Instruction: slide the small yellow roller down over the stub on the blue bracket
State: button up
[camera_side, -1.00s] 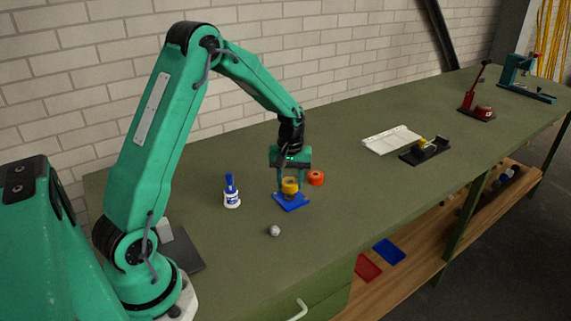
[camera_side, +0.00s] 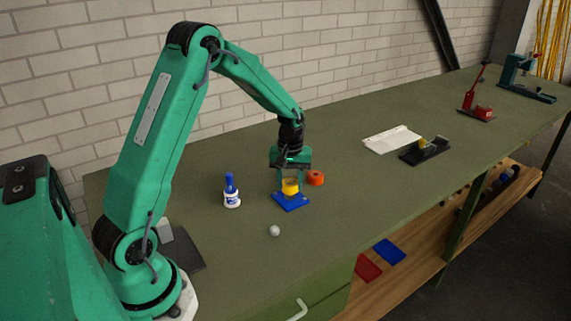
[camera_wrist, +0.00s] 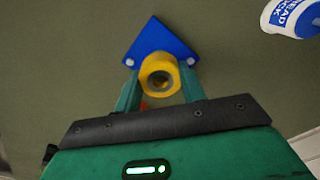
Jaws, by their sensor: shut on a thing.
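The small yellow roller (camera_side: 290,188) is gripped just above or on the blue bracket (camera_side: 290,203), which lies flat on the bench. My gripper (camera_side: 291,181) points down and is shut on the roller, a finger on each side. In the wrist view the roller (camera_wrist: 160,66) shows end-on between the fingers (camera_wrist: 160,80), in front of the triangular blue bracket (camera_wrist: 158,45). A grey round shape shows in its bore. The stub is hidden by the roller, and I cannot tell how far the roller is over it.
A blue and white threadlock bottle (camera_side: 231,191) stands to the left. A small grey ball-like part (camera_side: 274,230) lies in front. A white tray (camera_side: 392,139) and a black fixture (camera_side: 425,151) sit further right.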

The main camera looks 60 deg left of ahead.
jog(key=shift+f, duration=1.05)
jog(key=o, duration=1.1)
jog(key=shift+c, duration=0.2)
jog(key=shift+r, duration=0.15)
notch_tip(320, 180, up, 7)
jog(key=shift+r, duration=0.3)
